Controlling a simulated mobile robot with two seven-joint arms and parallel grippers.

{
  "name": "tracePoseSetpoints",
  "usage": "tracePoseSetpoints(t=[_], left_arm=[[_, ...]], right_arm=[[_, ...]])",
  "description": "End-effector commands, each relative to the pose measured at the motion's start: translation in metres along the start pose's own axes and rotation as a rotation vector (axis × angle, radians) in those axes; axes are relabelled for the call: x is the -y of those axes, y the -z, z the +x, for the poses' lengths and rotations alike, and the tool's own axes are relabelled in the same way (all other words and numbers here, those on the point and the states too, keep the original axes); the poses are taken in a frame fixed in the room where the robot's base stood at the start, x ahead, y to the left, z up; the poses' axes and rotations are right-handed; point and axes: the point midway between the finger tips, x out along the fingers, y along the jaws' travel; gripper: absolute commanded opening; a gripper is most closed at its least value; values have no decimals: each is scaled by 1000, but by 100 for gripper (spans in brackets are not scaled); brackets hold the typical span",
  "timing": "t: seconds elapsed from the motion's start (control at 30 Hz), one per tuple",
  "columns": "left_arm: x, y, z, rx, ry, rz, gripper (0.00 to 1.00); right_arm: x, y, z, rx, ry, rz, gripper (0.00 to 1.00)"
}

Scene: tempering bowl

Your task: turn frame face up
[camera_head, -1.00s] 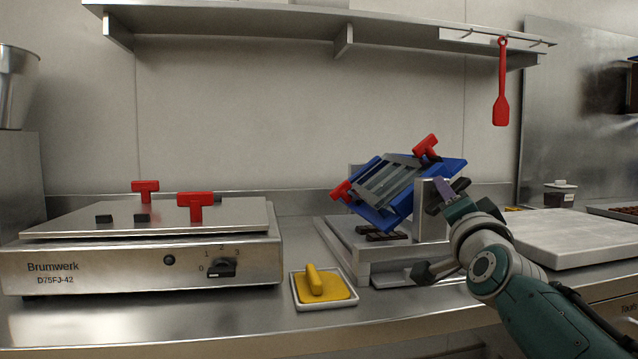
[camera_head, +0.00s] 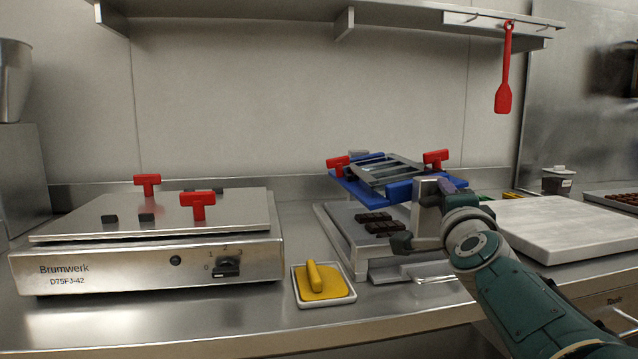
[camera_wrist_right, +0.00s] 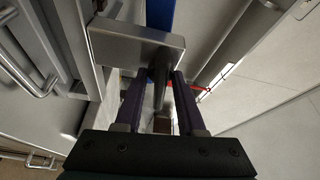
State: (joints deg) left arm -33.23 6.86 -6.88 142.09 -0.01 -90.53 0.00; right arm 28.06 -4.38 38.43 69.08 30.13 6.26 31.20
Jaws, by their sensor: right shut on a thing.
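The blue frame (camera_head: 398,190) is nearly level above a metal stand (camera_head: 345,250), its grey slatted insert (camera_head: 388,171) and red T-shaped clamps (camera_head: 436,158) on the upper side. In the right wrist view, only a blue strip of the frame (camera_wrist_right: 160,13) shows. My right gripper (camera_head: 432,192) is at the frame's right end, beside the stand's metal block (camera_wrist_right: 130,45). In the right wrist view, its purple fingers (camera_wrist_right: 158,92) are shut on a dark handle (camera_wrist_right: 160,85) running into that block. My left gripper is out of view.
Dark chocolate pieces (camera_head: 382,226) lie on the stand below the frame. A yellow scraper (camera_head: 318,279) sits in a small tray in front. A Brumwerk machine (camera_head: 150,260) stands left, a white slab (camera_head: 560,228) right. A red spatula (camera_head: 504,90) hangs above.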

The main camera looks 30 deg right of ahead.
Motion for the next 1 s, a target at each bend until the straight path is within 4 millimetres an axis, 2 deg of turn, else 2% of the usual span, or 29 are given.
tracePoseSetpoints(t=[0.4,1.0], left_arm=[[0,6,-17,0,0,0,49],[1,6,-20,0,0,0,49]], right_arm=[[0,-1,0,3,-56,127,0],[-2,-1,0,2,-70,162,0]])
